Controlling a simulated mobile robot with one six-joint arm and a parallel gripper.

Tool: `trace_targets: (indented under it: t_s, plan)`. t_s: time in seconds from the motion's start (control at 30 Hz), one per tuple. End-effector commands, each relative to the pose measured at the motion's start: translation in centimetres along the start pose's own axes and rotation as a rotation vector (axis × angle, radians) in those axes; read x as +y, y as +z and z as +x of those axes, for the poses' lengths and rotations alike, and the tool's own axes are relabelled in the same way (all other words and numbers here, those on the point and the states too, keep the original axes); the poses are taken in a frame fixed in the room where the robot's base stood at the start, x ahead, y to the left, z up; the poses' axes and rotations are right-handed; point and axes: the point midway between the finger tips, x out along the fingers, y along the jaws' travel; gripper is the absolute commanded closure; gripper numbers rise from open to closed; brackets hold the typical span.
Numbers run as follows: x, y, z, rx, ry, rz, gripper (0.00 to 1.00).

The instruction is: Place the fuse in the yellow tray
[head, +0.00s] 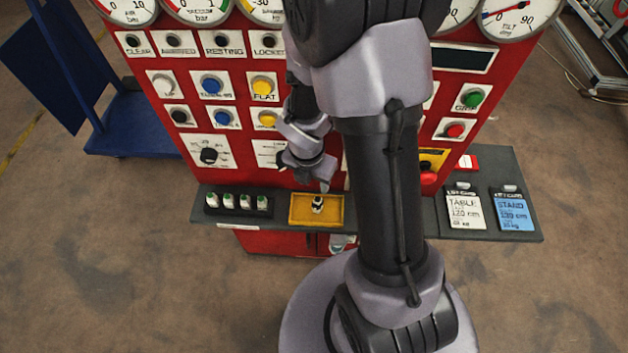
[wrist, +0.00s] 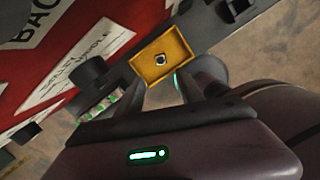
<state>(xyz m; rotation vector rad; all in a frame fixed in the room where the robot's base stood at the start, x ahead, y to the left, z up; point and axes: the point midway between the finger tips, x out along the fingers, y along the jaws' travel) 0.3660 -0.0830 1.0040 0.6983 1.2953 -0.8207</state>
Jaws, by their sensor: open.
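The yellow tray (head: 301,213) sits on the dark shelf at the front of the red panel. One fuse (head: 318,204), white and dark, stands in the tray near its middle. The wrist view shows the tray (wrist: 180,54) with the fuse (wrist: 161,60) seen from above, inside its rim. My gripper (head: 325,186) is just above the tray in the head view. In the wrist view my gripper (wrist: 161,82) has its two fingers apart with nothing between them. Several similar fuses with green bands (head: 245,202) stand in a row on the shelf left of the tray.
The red panel (head: 240,135) with buttons, knobs and gauges rises behind the shelf (head: 390,230). Two cards, one white (head: 466,211) and one blue (head: 513,211), lie at the shelf's right. A blue cart (head: 130,130) stands at the left. The floor in front is clear.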

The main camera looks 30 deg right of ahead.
Motion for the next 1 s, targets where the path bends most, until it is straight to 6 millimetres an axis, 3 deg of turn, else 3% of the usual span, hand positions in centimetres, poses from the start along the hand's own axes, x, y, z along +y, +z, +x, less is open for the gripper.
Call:
trace_targets:
  t_s: [0.07, 0.13, 0.23, 0.3, 0.4, 0.5, 0.63, 0.87, 1.0]
  plan:
    - [0.3, 0.3, -2.0, -0.016, 0.016, 0.100, 0.55]
    - [0.6, 0.5, -5.6, -0.037, 0.057, 0.356, 0.55]
    - [0.6, -0.7, -13.1, -0.012, 0.167, 0.941, 0.55]
    - [0.1, -2.7, -18.1, 0.081, 0.245, 1.379, 0.55]
    - [-1.0, -6.6, -23.6, 0.303, 0.296, 1.924, 0.55]
    - [-2.0, -9.9, -26.9, 0.525, 0.263, 2.282, 0.55]
    - [-2.6, -12.0, -28.5, 0.669, 0.203, 2.475, 0.55]
    - [-2.6, -12.1, -28.6, 0.680, 0.194, 2.494, 0.55]
    - [-2.6, -12.4, -26.5, 0.679, 0.196, 2.493, 0.55]
